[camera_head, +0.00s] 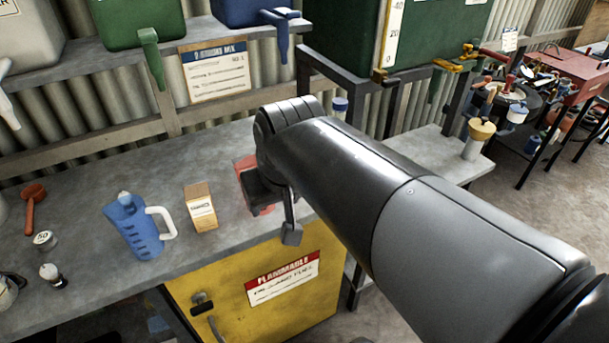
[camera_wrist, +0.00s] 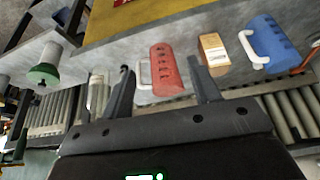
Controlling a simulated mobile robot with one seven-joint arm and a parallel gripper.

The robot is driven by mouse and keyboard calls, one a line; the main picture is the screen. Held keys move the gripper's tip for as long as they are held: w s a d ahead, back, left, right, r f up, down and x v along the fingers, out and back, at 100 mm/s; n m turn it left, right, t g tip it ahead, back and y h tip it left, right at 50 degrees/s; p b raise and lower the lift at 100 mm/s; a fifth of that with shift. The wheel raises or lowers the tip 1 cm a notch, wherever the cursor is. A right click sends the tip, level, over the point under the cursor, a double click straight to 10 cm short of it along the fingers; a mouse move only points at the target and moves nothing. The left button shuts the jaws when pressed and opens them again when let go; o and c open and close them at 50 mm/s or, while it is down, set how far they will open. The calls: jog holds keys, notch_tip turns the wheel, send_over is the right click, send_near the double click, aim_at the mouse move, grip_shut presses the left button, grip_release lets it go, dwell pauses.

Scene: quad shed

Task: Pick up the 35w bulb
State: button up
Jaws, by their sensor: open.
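A small tan carton (camera_head: 201,206) with a white label stands upright on the grey bench, beside the blue jug. It is the likeliest match for the 35w bulb, but its print is too small to read surely. In the wrist view the carton (camera_wrist: 214,50) lies just right of my right finger, outside the jaws. My gripper (camera_wrist: 160,68) is open and empty, with a red jug (camera_wrist: 167,70) showing between its fingers. In the head view my gripper (camera_head: 288,222) is right of the carton, partly hidden by my arm, and the red jug (camera_head: 246,172) is partly covered.
The blue jug (camera_head: 135,228) with a white handle stands left of the carton. A yellow flammables cabinet (camera_head: 255,290) is below the front edge. Bare bench lies behind the carton.

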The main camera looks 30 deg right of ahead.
jog(key=w+d+f+m+g, duration=0.1)
jog(key=w+d, duration=0.3)
jog(key=w, duration=0.3)
jog(key=w+d+m+g, duration=0.1)
jog(key=w+d, duration=0.3)
jog(key=w, duration=0.2)
jog(key=w+d+f+g, duration=0.1)
jog(key=w+d+f, duration=0.1)
jog(key=w+d, duration=0.1)
jog(key=w+d+f+m, duration=0.1)
jog(key=w+d+f, duration=0.2)
jog(key=w, duration=0.1)
jog(key=w+d+f+g, duration=0.1)
jog(key=w+d+f, duration=0.2)
jog(key=d, duration=0.1)
jog(key=shift+w+g, duration=0.25)
jog(key=shift+g, duration=0.05)
jog(key=shift+w+d+f+m, duration=0.15)
jog(key=shift+d+f+m, duration=0.05)
jog(key=shift+m, duration=0.1)
notch_tip(320, 180, down, 11)
jog(key=c, duration=1.1)
